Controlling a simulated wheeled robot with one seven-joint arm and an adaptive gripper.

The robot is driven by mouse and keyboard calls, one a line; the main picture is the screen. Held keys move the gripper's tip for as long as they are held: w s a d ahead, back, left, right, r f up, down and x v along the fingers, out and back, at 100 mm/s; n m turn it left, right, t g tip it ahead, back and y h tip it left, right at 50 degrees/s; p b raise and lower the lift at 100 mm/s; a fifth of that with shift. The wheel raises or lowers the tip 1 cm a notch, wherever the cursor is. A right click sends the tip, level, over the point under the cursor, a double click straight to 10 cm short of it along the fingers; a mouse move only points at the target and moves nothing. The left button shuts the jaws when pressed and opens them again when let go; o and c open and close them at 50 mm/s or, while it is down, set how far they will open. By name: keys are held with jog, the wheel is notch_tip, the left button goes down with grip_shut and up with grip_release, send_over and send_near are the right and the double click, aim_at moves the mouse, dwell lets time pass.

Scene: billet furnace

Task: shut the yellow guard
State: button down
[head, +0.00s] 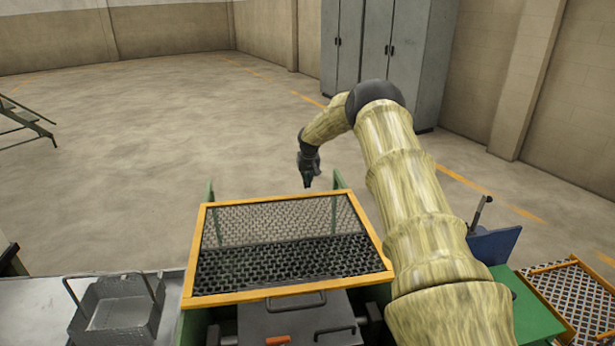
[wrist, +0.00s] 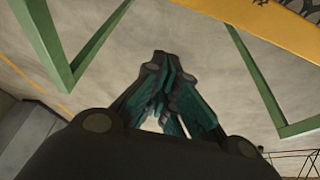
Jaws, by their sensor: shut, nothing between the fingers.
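The yellow guard (head: 240,296) is a yellow-framed mesh panel in the lower middle of the head view. It appears tilted, with black chain-like mesh showing in its nearer half and floor showing through its far half. My gripper (head: 308,184) hangs just beyond the guard's far edge, fingers pointing down. It looks apart from the guard. In the wrist view my gripper (wrist: 168,95) has its fingers together with nothing held. A yellow bar (wrist: 275,28), apparently the guard's frame, crosses the upper right corner there.
Green posts (head: 337,181) stand at the guard's far corners. A grey box with handles (head: 300,318) sits at its near side. A wire basket (head: 118,312) stands left on a metal table. Another yellow-framed mesh (head: 558,267) lies right, near a blue plate (head: 494,245).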

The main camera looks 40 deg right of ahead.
jog(key=s, duration=0.1)
jog(key=s+a+p, duration=0.1)
jog(key=s+p, duration=0.1)
jog(key=shift+s+a+f, duration=0.25)
jog(key=shift+s+a, duration=0.05)
jog(key=shift+a, duration=0.1)
jog(key=shift+a, duration=0.15)
dwell(0.4)
